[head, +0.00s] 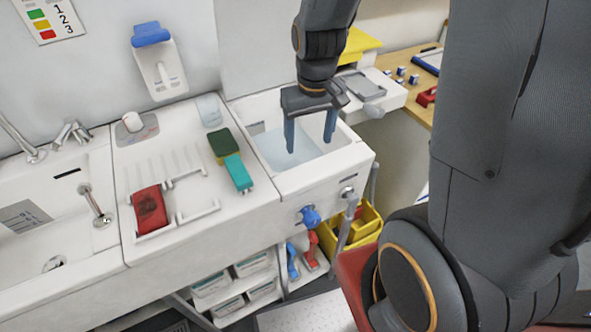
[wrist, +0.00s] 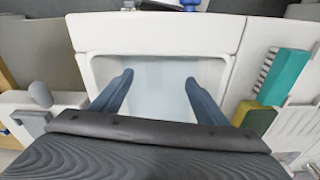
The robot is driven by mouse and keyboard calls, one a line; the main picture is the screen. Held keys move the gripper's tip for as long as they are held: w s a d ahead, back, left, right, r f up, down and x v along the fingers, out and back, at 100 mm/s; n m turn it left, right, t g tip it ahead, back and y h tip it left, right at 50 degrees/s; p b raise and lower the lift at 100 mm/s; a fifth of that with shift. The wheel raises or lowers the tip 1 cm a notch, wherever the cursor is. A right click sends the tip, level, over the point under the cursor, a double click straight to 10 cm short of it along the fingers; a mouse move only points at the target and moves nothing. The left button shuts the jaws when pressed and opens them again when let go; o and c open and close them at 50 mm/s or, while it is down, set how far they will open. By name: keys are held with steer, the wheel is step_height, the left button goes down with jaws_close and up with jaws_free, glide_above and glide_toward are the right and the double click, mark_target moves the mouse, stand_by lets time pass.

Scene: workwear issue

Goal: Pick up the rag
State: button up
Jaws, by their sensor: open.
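The rag (head: 150,209) looks like a folded red cloth with a dark stain. It lies at the front left of the white ribbed drainboard (head: 190,218) in the head view, and I do not see it in the wrist view. My gripper (head: 310,146) points down over the small white basin (head: 352,158), well to the right of the rag. Its two blue-grey fingers are apart with nothing between them. The wrist view shows my gripper (wrist: 158,78) open above the pale blue bottom of the basin.
A green and yellow sponge (head: 222,147) and a teal brush (head: 239,172) lie between the rag and the basin. A clear cup (head: 209,110) and a white dispenser (head: 133,121) stand behind. A sink (head: 55,212) is at the left. A blue knob (head: 310,216) sticks out in front.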

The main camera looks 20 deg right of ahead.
steer(key=shift+n+g, duration=0.5)
steer(key=shift+n, duration=0.3)
steer(key=shift+w+d+f+p, duration=0.15)
steer(key=shift+w+f+p, duration=0.2)
steer(key=shift+w+f, duration=1.9)
steer(key=shift+w+d+f+p, duration=0.3)
steer(key=shift+w+f, duration=0.8)
steer(key=shift+f, duration=2.3)
steer(key=shift+w+f+p, duration=0.45)
steer(key=shift+w+f, duration=1.25)
steer(key=shift+f, duration=1.1)
steer(key=shift+w+a+f+p, duration=0.15)
steer(key=shift+f+p, duration=0.5)
steer(key=shift+f, duration=0.7)
steer(key=shift+s+a+f+p, duration=0.15)
steer(key=shift+f+p, duration=0.5)
steer(key=shift+f, duration=0.65)
steer(key=shift+w, duration=0.1)
steer(key=shift+c, duration=0.2)
steer(key=c, duration=1.2)
steer(key=shift+r, duration=0.1)
